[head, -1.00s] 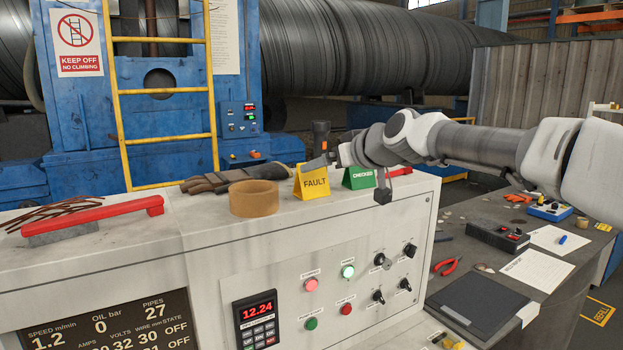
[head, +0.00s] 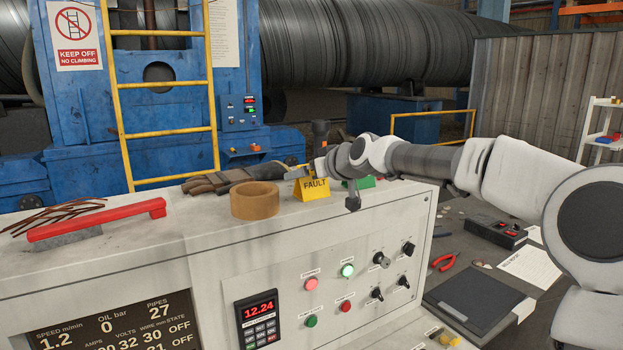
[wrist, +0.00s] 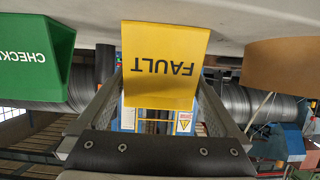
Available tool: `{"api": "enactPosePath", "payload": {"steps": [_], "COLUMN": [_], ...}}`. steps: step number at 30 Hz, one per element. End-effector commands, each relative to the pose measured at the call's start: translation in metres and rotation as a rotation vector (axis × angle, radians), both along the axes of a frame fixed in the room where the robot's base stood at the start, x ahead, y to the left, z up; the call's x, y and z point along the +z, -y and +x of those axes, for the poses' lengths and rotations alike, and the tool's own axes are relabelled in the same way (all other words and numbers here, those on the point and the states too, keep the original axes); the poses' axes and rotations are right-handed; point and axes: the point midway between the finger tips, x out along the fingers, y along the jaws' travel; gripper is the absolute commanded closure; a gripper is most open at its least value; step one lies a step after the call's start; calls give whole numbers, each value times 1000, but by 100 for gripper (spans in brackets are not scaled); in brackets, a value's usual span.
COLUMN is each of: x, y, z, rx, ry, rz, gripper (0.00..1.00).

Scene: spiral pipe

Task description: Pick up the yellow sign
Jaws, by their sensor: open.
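In the wrist view the sign (wrist: 165,62) appears upside down and centred ahead of my gripper. My gripper (head: 301,171) is at the sign's upper edge. In the wrist view my gripper (wrist: 160,88) is open, with one finger on each side of the sign's edge and nothing clamped. I cannot tell whether a finger touches the sign.
The green CHECKED sign (wrist: 36,55) stands beside the yellow one, partly hidden by my arm in the head view. A tan tape roll (head: 255,201) stands on the other side. Gloves (head: 215,181) and a red-handled brush (head: 100,220) lie farther left.

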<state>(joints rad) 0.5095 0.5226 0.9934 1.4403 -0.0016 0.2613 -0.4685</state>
Motion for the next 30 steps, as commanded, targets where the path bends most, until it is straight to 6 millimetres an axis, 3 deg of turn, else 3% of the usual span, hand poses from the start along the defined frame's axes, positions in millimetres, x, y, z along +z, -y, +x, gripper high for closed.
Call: {"api": "enactPosePath", "payload": {"steps": [6, 15, 26, 30], "x": [-6, -8, -7, -7], "y": [-10, -10, -10, -10], "z": [14, 16, 15, 15], "rx": [0, -1, -1, -1], "ry": [0, 1, 1, 1], "rz": [1, 0, 0, 0], "gripper": [0, 0, 65, 65]}}
